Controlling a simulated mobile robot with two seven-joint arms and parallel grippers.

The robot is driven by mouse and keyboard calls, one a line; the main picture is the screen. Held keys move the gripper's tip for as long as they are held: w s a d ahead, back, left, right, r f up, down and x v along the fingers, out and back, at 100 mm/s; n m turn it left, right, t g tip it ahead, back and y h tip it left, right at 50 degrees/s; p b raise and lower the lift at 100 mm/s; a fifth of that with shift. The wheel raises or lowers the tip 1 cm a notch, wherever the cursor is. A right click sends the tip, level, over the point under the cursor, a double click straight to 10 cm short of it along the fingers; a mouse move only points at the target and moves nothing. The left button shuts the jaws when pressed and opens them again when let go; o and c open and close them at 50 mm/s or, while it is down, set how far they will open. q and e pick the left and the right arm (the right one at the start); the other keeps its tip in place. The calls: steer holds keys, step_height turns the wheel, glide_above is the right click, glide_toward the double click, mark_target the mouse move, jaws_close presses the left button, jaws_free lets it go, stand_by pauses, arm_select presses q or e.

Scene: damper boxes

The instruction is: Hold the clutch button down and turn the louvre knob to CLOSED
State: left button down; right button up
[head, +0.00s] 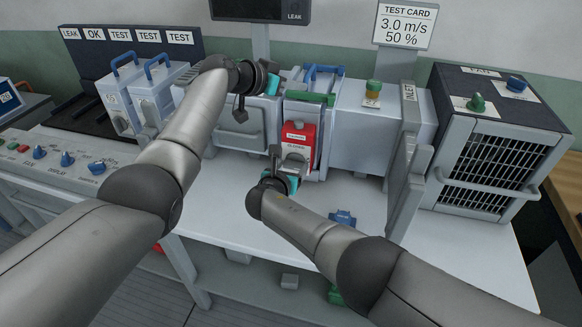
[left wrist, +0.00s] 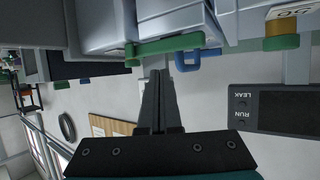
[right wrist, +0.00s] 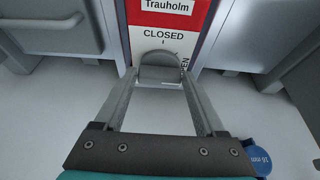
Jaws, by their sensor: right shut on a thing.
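The red damper front (head: 308,132) carries a white label reading CLOSED, and it also shows in the right wrist view (right wrist: 205,20). The grey louvre knob (right wrist: 160,68) sits below CLOSED, with OPEN partly hidden at its right. My right gripper (right wrist: 160,82) has its fingers on both sides of the knob, shut on it; it also shows in the head view (head: 277,160). My left gripper (left wrist: 158,78) is shut with nothing visible between its fingers, near the green bar (left wrist: 165,47) on top of the damper box (head: 310,98). Contact there cannot be told. I cannot identify the clutch button.
A blue handle (head: 323,72) stands behind the green bar. A box with a green and amber button (head: 373,92) stands to the right, then a grey plate (head: 405,160) and a grilled box (head: 490,150). A blue piece (head: 343,218) lies on the table front.

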arm_select(q)
steer(key=shift+f, duration=3.45)
arm_select(e)
steer(key=shift+f, duration=0.1)
arm_select(q)
steer(key=shift+f, duration=0.1)
step_height(320, 180, up, 8)
steer(key=shift+f, duration=0.2)
arm_select(e)
steer(key=o, duration=1.3)
arm_select(q)
steer(key=shift+r, duration=0.1)
arm_select(e)
steer(key=shift+s, duration=0.1)
